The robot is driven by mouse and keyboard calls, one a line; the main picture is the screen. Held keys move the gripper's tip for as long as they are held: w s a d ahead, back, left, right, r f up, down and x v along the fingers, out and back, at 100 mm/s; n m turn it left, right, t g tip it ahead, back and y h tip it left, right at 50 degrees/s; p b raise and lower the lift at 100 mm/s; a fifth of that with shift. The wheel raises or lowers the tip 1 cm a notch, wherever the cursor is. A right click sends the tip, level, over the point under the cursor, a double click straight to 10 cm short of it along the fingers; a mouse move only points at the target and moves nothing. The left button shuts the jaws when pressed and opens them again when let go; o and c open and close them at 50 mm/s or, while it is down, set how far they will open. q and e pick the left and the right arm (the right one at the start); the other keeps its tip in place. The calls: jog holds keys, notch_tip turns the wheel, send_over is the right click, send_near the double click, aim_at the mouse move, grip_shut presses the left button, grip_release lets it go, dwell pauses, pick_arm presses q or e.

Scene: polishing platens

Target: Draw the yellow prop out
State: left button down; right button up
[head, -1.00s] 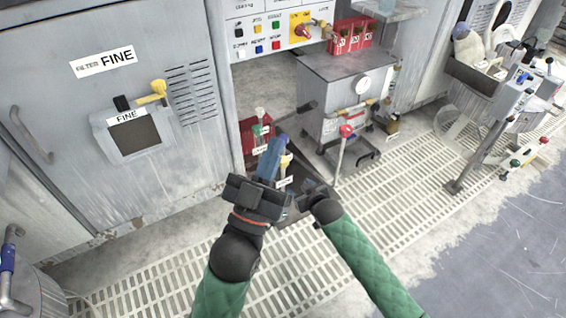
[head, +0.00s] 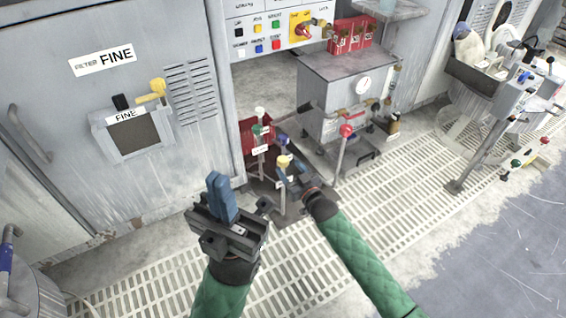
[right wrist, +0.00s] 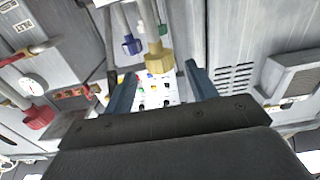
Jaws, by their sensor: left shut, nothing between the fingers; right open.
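The yellow-knobbed prop (head: 283,161) stands among several coloured knobs on upright rods, low in front of the grey cabinets. Its knob also shows in the right wrist view (right wrist: 159,58), between the two blue fingers in the picture and beyond them. My right gripper (head: 289,180) is open and empty, close beside the yellow prop's rod; I cannot tell whether it touches. It also shows in the right wrist view (right wrist: 161,88). My left gripper (head: 221,192) is shut and empty, to the left of the prop and apart from it.
A blue knob (head: 283,140), a green knob (head: 258,130) and a white knob (head: 260,110) stand close to the prop. A red-knobbed lever (head: 347,131) stands to the right. A wheeled grey unit (head: 340,85) is behind. The grating (head: 400,190) is mostly clear.

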aim_at(286, 165)
jog(key=shift+b+x, duration=0.8)
jog(key=shift+x, duration=1.9)
